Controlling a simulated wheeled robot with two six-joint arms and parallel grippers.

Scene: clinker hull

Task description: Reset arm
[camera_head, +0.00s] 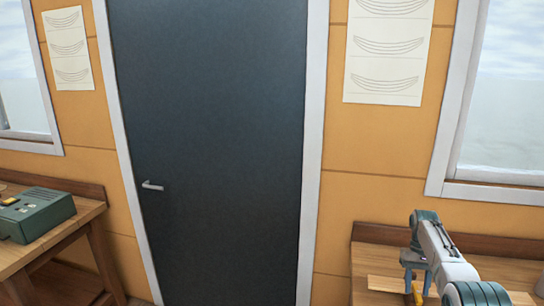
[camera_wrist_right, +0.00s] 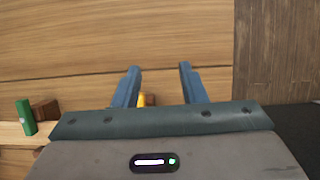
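My right arm comes in at the lower right of the head view, over the right bench. My right gripper (camera_head: 414,284) points down there, small in the picture. In the right wrist view its two blue fingers stand apart (camera_wrist_right: 158,70), with wooden surface showing between their tips. A small yellow thing (camera_wrist_right: 147,99) shows between the fingers near the palm, partly hidden; neither finger clearly grips it. A yellow thing also shows below the gripper in the head view. My left gripper is in neither view.
A wooden bench (camera_head: 372,263) stands at the right. A green block (camera_wrist_right: 25,117) and a brown block (camera_wrist_right: 45,110) sit at the left of the wrist view. A left bench (camera_head: 60,240) bears a green box (camera_head: 40,216). A dark door (camera_head: 215,150) is shut between them.

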